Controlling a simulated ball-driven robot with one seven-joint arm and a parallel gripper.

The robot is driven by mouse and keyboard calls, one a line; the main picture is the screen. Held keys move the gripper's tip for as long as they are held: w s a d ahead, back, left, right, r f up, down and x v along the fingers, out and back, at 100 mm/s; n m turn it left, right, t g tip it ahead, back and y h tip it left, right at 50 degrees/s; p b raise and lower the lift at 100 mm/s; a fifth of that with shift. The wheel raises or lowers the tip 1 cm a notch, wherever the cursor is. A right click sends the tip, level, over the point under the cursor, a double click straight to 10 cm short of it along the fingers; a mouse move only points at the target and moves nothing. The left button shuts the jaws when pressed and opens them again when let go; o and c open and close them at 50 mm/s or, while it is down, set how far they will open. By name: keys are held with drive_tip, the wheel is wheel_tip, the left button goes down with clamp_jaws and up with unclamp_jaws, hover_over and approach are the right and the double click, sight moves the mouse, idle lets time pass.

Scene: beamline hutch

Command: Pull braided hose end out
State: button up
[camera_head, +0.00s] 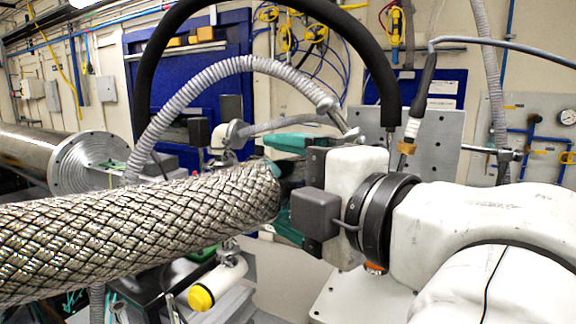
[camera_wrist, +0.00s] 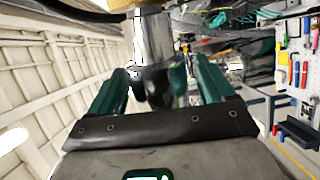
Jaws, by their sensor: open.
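The braided hose (camera_head: 140,225) is a thick, silvery woven tube. It runs from the left edge of the head view to an end (camera_head: 268,190) just left of my gripper. My gripper has green fingers, one above (camera_head: 290,142) and one below, and they are spread apart. In the wrist view my gripper (camera_wrist: 160,82) is open, with a shiny metal cylinder (camera_wrist: 153,40) and its dark end between the fingers. I cannot tell whether this cylinder is part of the hose or whether either finger touches it. The braided hose partly hides the fingers in the head view.
A grey corrugated hose (camera_head: 205,82) and a black hose (camera_head: 150,70) arch behind my gripper. A steel pipe with a flange (camera_head: 88,165) stands at left. A yellow-capped cylinder (camera_head: 203,297) sits below the braided hose. A pegboard with tools (camera_wrist: 300,65) is at right in the wrist view.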

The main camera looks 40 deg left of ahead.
drive_tip(key=shift+w+a, duration=0.1)
drive_tip(key=shift+a, duration=0.6)
drive_tip(key=shift+c, duration=0.3)
